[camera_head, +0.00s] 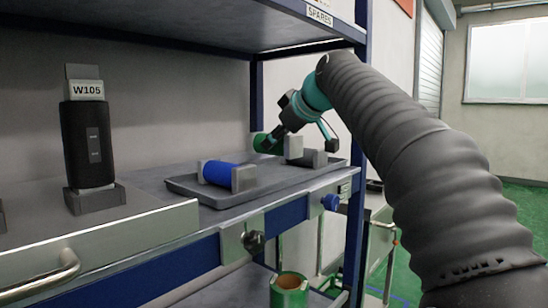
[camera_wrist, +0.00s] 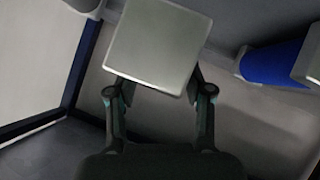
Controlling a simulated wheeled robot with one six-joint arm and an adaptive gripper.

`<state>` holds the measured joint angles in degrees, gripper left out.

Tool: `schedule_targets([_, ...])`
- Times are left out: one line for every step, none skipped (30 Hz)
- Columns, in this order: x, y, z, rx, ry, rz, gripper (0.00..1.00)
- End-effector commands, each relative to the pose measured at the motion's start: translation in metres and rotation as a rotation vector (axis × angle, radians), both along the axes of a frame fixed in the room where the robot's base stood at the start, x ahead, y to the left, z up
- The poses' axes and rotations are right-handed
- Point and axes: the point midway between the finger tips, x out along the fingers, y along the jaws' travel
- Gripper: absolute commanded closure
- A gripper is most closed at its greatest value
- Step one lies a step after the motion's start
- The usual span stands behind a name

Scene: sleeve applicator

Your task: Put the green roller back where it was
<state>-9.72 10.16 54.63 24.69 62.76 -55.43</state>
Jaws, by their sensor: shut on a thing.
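The green roller (camera_head: 261,143) is in my gripper (camera_head: 275,136), over the far end of the grey tray (camera_head: 190,188) in the head view. A square grey plate (camera_head: 293,147) shows at its near right end. In the wrist view, a square grey plate (camera_wrist: 157,45) lies between the fingers of my gripper (camera_wrist: 158,90) and hides the green body and the fingertips. A grey block (camera_head: 316,159) is just right of the roller; I cannot tell whether they touch.
A blue roller (camera_head: 220,172) lies nearer in the tray, and also shows in the wrist view (camera_wrist: 272,66). A dark W105 device (camera_head: 88,145) stands at left. The SPARES shelf (camera_head: 190,22) is overhead. A blue post (camera_head: 358,215) stands at right. A green cylinder (camera_head: 288,284) is below.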

Motion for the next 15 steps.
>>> schedule_targets([0.005, 0.004, -0.003, 0.001, -0.002, 0.001, 1.0])
schedule_targets([0.007, 0.006, -0.004, 0.001, -0.002, 0.001, 1.0])
schedule_targets([0.009, 0.008, -0.006, 0.001, -0.002, 0.001, 1.0])
schedule_targets([0.01, 0.009, -0.006, 0.001, -0.002, 0.001, 1.0])
schedule_targets([0.011, 0.009, -0.007, 0.001, -0.003, 0.0, 1.0])
schedule_targets([0.011, 0.01, -0.009, 0.001, -0.003, 0.0, 1.0])
schedule_targets([0.012, 0.01, -0.012, 0.001, -0.003, 0.0, 1.0])
schedule_targets([0.012, 0.01, -0.016, 0.001, -0.001, 0.0, 1.0])
schedule_targets([0.011, 0.01, -0.022, 0.001, -0.001, 0.0, 1.0])
schedule_targets([0.011, 0.01, -0.027, 0.0, 0.0, 0.0, 1.0])
schedule_targets([0.011, 0.01, -0.031, 0.0, -0.002, 0.0, 1.0])
schedule_targets([0.011, 0.01, -0.036, -0.001, -0.001, 0.0, 1.0])
schedule_targets([0.011, 0.01, -0.039, 0.0, -0.002, 0.0, 1.0])
schedule_targets([0.011, 0.01, -0.043, 0.001, -0.002, -0.001, 1.0])
schedule_targets([0.011, 0.01, -0.046, 0.0, -0.002, -0.001, 1.0])
